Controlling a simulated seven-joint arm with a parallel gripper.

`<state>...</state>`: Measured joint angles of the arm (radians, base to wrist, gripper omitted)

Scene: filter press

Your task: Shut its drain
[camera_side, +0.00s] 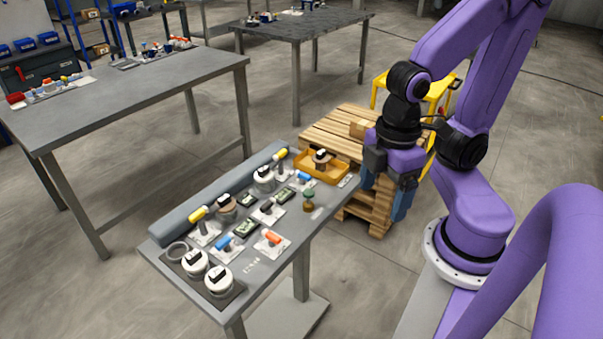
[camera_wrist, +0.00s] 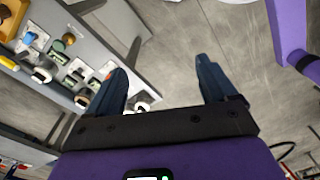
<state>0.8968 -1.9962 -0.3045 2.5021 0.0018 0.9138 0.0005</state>
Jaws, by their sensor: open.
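My gripper (camera_side: 384,202) hangs to the right of the narrow grey bench (camera_side: 318,214), its blue fingers apart and empty. In the wrist view my gripper (camera_wrist: 161,66) is also open over bare floor, with the bench at the left. On the bench stand small valve-like fittings on white plates: an orange-handled one (camera_side: 273,237), a blue-handled one (camera_side: 221,243), a yellow-handled one at the left (camera_side: 198,213) and another at the far end (camera_side: 281,153). Black-handled fittings (camera_side: 267,208) sit between them. I cannot tell which is the drain, or whether any is open or shut.
White-lidded round pots (camera_side: 218,279) stand in a dark tray at the near end. An orange tray (camera_side: 322,168) holds a lidded pot at the far end. A small green-and-brown object (camera_side: 308,201) stands by the front edge. A wooden pallet stack (camera_side: 345,130) is behind the gripper.

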